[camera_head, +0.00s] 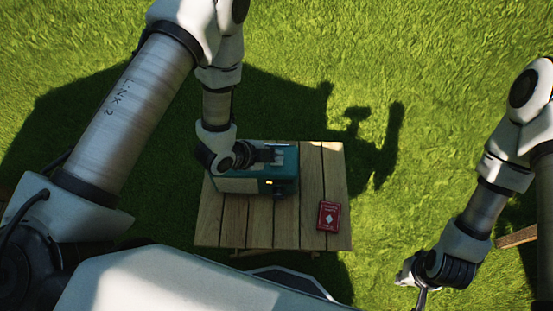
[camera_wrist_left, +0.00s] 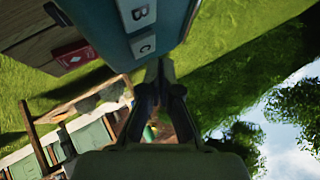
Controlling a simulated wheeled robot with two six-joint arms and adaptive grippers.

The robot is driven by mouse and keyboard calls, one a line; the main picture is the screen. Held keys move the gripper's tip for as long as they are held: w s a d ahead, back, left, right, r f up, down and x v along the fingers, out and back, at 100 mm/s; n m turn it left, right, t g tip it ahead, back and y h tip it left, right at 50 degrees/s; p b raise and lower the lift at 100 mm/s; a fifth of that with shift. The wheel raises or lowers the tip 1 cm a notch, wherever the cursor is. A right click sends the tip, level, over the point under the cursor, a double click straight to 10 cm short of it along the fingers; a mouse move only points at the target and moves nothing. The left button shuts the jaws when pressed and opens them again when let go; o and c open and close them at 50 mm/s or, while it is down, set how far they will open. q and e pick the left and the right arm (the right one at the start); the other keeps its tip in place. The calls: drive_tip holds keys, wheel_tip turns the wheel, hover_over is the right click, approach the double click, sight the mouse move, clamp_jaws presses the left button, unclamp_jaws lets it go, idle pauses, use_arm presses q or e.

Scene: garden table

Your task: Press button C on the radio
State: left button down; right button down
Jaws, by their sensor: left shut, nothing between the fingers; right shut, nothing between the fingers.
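The teal radio (camera_head: 284,166) stands on the wooden table, partly hidden under my left gripper (camera_head: 268,155) in the head view. In the left wrist view the radio (camera_wrist_left: 180,18) fills the top. Its face there carries button B (camera_wrist_left: 138,14) and button C (camera_wrist_left: 144,45), both pale with dark letters. My left gripper (camera_wrist_left: 160,70) is shut and empty. Its tips are just below and slightly right of button C in that view; I cannot tell whether they touch the radio. My right gripper (camera_head: 421,297) is shut and empty, away from the table at lower right.
A red card box (camera_head: 329,216) lies on the table (camera_head: 235,232) near its front right corner. The front planks are otherwise bare. Grass surrounds the table. The left wrist view also shows a wooden structure with green panels (camera_wrist_left: 90,138) at lower left and trees at right.

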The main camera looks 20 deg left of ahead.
use_arm(q)
drive_tip(key=shift+f, duration=0.1)
drive_tip(key=shift+f, duration=0.3)
drive_tip(key=shift+f+b, duration=0.35)
drive_tip(key=shift+b, duration=0.2)
idle(0.3)
drive_tip(key=shift+r+p, duration=0.65)
drive_tip(key=shift+r, duration=0.15)
drive_tip(key=shift+r, duration=0.1)
wheel_tip(320, 180, up, 5)
drive_tip(key=p, duration=0.4)
idle(0.6)
